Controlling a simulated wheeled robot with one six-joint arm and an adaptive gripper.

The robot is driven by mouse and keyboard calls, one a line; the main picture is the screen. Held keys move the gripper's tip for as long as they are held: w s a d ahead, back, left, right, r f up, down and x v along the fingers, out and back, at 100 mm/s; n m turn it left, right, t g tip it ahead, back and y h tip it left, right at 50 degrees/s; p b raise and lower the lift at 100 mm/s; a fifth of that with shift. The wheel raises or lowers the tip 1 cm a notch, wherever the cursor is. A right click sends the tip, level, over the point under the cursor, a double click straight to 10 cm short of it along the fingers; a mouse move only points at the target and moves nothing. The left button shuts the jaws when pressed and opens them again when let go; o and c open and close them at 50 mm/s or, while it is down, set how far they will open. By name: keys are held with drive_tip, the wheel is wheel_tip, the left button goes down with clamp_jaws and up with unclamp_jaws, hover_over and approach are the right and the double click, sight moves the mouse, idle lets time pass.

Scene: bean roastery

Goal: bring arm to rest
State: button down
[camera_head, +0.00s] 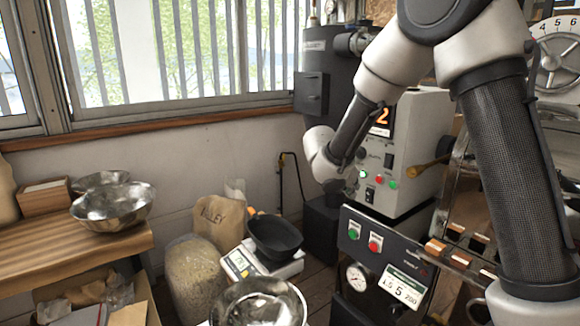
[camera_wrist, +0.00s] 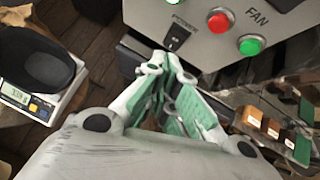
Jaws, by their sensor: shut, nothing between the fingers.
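My gripper (camera_wrist: 165,66) shows in the wrist view with its pale, green-padded fingers drawn together and nothing between them. Its tips appear just below the grey control panel (camera_wrist: 205,45), near a dark rocker switch; I cannot tell whether they touch anything. In the head view my arm comes down from the top, bends, and its wrist end is in front of the grey machine's left side. The fingers cannot be made out there.
The grey control box (camera_head: 415,135) and the black button panel (camera_head: 390,262) crowd the arm. A scale (camera_head: 238,265) with a black pan (camera_head: 274,237) stands left, beside a bean sack (camera_head: 192,275) and metal bowl (camera_head: 258,305). A wooden bench (camera_head: 60,255) is far left.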

drive_tip(key=s+d+r+m+g+y, duration=0.1)
drive_tip(key=s+d+r+m+g, duration=0.15)
drive_tip(key=s+d+m, duration=0.45)
drive_tip(key=s+d+r+m+g, duration=0.1)
drive_tip(key=s+d+m+g, duration=0.25)
drive_tip(key=s+m, duration=0.75)
drive_tip(key=s+d+r+m+t+y, duration=0.1)
drive_tip(key=s+r+m, duration=0.3)
drive_tip(key=s, duration=0.5)
drive_tip(key=s+d+r+m+t+y, duration=0.2)
drive_tip(key=s+m, duration=0.4)
drive_tip(key=s, duration=0.3)
drive_tip(key=shift+s+r+t+y, duration=0.2)
drive_tip(key=shift+r+t+y, duration=0.3)
drive_tip(key=shift+r+y, duration=0.65)
